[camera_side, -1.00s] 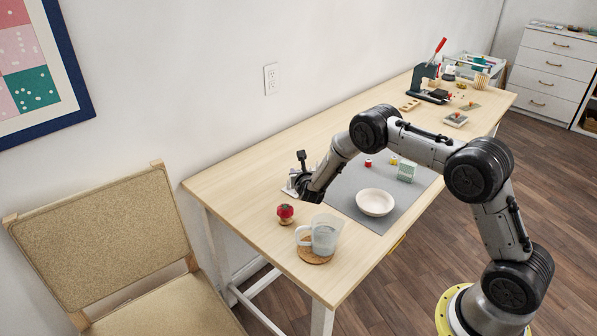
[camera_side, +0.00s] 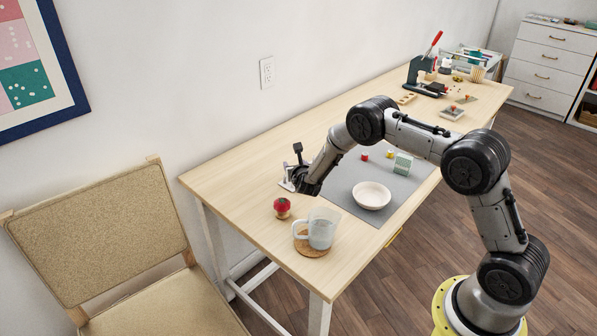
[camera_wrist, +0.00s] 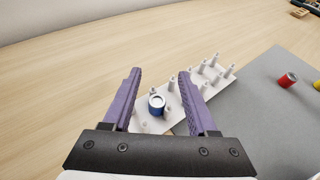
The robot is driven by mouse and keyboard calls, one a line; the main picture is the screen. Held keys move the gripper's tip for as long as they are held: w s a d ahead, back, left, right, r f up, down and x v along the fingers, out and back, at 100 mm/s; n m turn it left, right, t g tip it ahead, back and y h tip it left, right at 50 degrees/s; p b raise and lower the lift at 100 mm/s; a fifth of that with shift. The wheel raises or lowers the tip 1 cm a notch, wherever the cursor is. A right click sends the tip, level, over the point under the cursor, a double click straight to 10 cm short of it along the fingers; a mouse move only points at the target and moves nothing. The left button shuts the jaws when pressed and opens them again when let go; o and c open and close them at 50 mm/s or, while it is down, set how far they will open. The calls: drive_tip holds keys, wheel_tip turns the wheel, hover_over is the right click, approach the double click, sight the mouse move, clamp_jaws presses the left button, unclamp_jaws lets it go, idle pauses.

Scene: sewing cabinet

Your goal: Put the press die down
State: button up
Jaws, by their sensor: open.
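My gripper (camera_wrist: 156,98) is open, its two purple fingers apart over a white pegged rack (camera_wrist: 215,82). A small blue cylinder with a pale ringed top (camera_wrist: 156,105) shows between the fingers, at the rack; I cannot tell whether they touch it. In the side view my gripper (camera_side: 303,188) is low over the near left part of the table, mostly hiding the rack. I cannot pick out the press die with certainty; no die is seen held in the fingers.
A grey mat (camera_wrist: 262,110) lies right of the rack, with a red spool (camera_wrist: 287,79) on it. In the side view it also bears a white bowl (camera_side: 371,195) and a green box (camera_side: 403,163). A pincushion (camera_side: 282,207) and a mug on a coaster (camera_side: 320,230) stand nearby.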

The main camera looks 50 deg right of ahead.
drive_tip(key=v, duration=1.2)
drive_tip(key=s+d+r+m+g+h, duration=0.1)
drive_tip(key=s+d+r+m+g, duration=0.2)
drive_tip(key=s+r+m, duration=0.5)
drive_tip(key=s+d+r+m+g+h, duration=0.25)
drive_tip(key=s+r+m, duration=0.35)
drive_tip(key=r, duration=0.4)
drive_tip(key=s+a+r+m+y, duration=0.1)
drive_tip(key=s+a+m+y, duration=0.4)
drive_tip(key=s, duration=0.6)
drive_tip(key=s+a+r+m+y, duration=0.2)
drive_tip(key=s+a+m+y, duration=0.4)
drive_tip(key=s+a+m, duration=0.3)
drive_tip(key=s, duration=0.3)
drive_tip(key=shift+a+r+m, duration=0.3)
drive_tip(key=shift+a+r, duration=0.05)
drive_tip(key=shift+a, duration=0.05)
